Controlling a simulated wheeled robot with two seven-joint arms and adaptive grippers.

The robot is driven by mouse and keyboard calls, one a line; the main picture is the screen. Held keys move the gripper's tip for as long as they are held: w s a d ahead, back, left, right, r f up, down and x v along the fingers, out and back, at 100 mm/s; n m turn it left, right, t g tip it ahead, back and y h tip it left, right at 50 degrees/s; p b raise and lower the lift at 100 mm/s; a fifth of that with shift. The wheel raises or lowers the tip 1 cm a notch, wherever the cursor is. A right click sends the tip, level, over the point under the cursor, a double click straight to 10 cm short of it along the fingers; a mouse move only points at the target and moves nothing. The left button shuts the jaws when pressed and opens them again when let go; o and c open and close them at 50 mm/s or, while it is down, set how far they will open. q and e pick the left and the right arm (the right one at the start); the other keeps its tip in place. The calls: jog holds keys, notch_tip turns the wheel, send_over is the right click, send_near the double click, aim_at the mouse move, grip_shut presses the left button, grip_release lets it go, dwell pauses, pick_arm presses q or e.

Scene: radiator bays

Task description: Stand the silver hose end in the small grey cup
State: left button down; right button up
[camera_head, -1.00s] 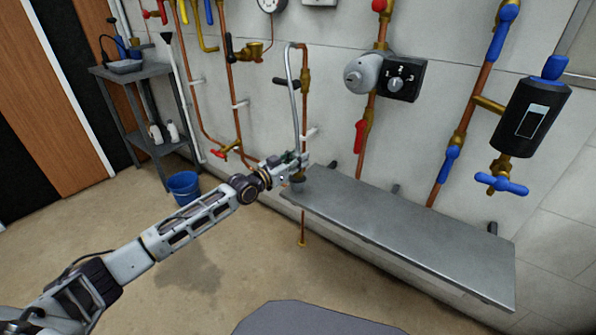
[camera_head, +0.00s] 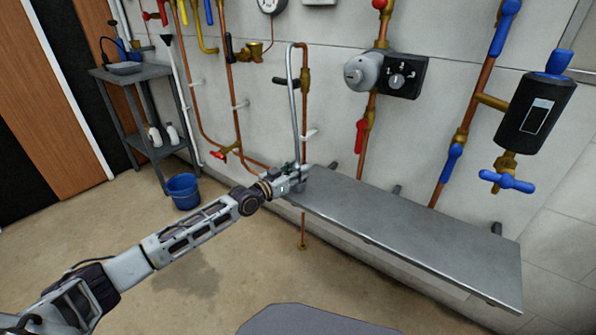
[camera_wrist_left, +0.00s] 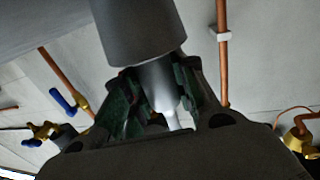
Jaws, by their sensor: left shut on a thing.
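My left gripper (camera_head: 296,174) is at the left end of the grey shelf (camera_head: 400,225). Its fingers are shut on the silver hose end (camera_wrist_left: 160,83), which shows between them in the left wrist view. The silver hose (camera_head: 293,100) hangs from a copper pipe down to the gripper. The small grey cup (camera_wrist_left: 138,30) fills the top of the wrist view, where the picture is upside down. The hose end meets the cup's rim there; how deep it sits inside is hidden. In the head view the gripper partly covers the cup. My right gripper is not in view.
Copper pipes with valves line the wall behind the shelf. A black lever (camera_head: 286,83) is beside the hose. The rest of the shelf top is clear. A blue bucket (camera_head: 183,191) and a grey rack (camera_head: 130,75) stand at the left.

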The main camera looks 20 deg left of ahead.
pick_arm(q)
jog(key=shift+f, duration=0.15)
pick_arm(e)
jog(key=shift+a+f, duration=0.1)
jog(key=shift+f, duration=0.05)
pick_arm(q)
jog(key=c, duration=1.1)
grip_release()
jog(key=shift+c, duration=0.2)
jog(key=shift+r, duration=0.2)
jog(key=shift+r, duration=0.15)
jog(key=p+v, duration=0.4)
jog(key=v, duration=0.8)
jog(key=shift+p, duration=0.3)
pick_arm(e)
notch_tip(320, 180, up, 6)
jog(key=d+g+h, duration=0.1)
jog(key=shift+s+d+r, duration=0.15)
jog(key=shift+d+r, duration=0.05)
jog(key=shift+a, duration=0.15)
